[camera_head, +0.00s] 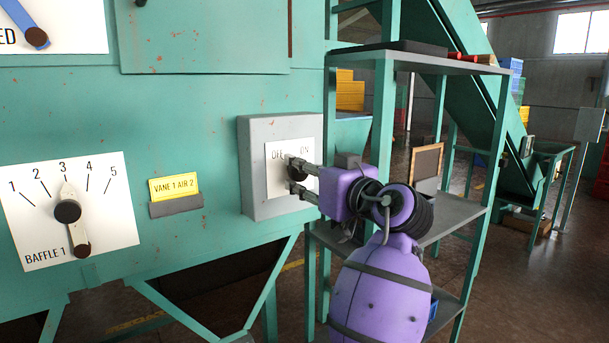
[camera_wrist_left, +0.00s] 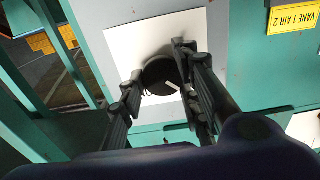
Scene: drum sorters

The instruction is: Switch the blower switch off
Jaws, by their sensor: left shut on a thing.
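The blower switch (camera_head: 297,166) is a dark round knob on a white plate lettered OFF at left and ON at right. The plate is on a grey box (camera_head: 254,165) fixed to the green machine. My left gripper (camera_head: 298,180) is at the knob, its two fingers one above the other. In the left wrist view the black knob (camera_wrist_left: 160,74) sits between the fingertips of the left gripper (camera_wrist_left: 158,78), which is shut on it. A short white mark shows on the knob. The fingers partly hide the knob in the head view, and its pointing direction is unclear. My right gripper is not in view.
A baffle dial (camera_head: 67,211) numbered 1 to 5 and a yellow tag (camera_head: 174,187) reading VANE 1 AIR 2 are left of the box. A green-framed shelf rack (camera_head: 447,219) stands close on the right, beside my arm. Floor shows further right.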

